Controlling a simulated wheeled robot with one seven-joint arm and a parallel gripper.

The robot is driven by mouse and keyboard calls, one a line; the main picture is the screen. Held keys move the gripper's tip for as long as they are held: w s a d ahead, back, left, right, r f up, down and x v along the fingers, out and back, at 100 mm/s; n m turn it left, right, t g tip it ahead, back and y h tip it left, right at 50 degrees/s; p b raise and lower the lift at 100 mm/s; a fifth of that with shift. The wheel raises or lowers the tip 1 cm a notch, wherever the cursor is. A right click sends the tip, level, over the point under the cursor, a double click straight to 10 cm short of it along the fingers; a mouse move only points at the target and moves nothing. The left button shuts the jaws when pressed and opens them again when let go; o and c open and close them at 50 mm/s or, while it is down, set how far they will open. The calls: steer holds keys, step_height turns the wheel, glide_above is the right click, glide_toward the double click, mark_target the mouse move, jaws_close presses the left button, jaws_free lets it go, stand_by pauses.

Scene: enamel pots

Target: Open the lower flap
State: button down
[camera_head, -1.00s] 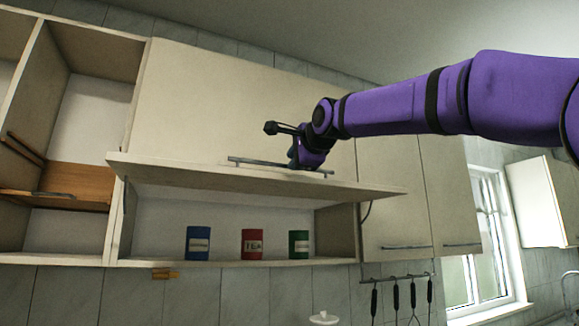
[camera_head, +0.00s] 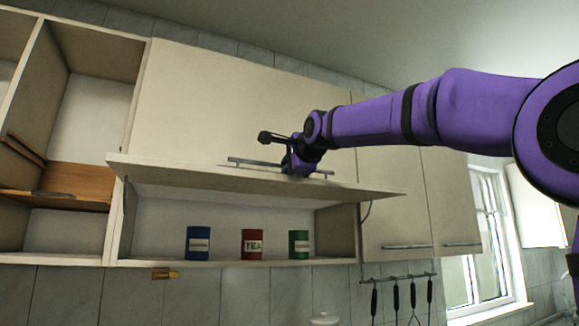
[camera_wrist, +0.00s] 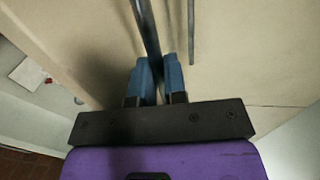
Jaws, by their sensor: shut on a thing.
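The lower flap (camera_head: 225,172) is a cream panel, swung up and standing out about level above an open cupboard compartment. A long grey bar handle (camera_head: 255,162) runs along its front part. The fingertips are partly hidden by the wrist in the head view.
Blue (camera_head: 198,243), red (camera_head: 252,244) and green (camera_head: 299,245) tins stand in the compartment under the flap. A closed upper panel (camera_head: 215,95) is behind my wrist. Utensils (camera_head: 396,297) hang from a rail at lower right. An open shelf unit (camera_head: 85,120) is at left.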

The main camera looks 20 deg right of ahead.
mark_target(290, 180)
steer(key=shift+f, duration=1.95)
steer(key=c, duration=1.5)
jaws_free()
steer(key=shift+o, duration=0.2)
steer(key=shift+s, duration=0.15)
steer(key=s+r, duration=0.1)
steer(key=s, duration=0.9)
steer(key=shift+s+d+r, duration=0.15)
steer(key=shift+s+r, duration=0.1)
steer(key=shift+r, duration=0.1)
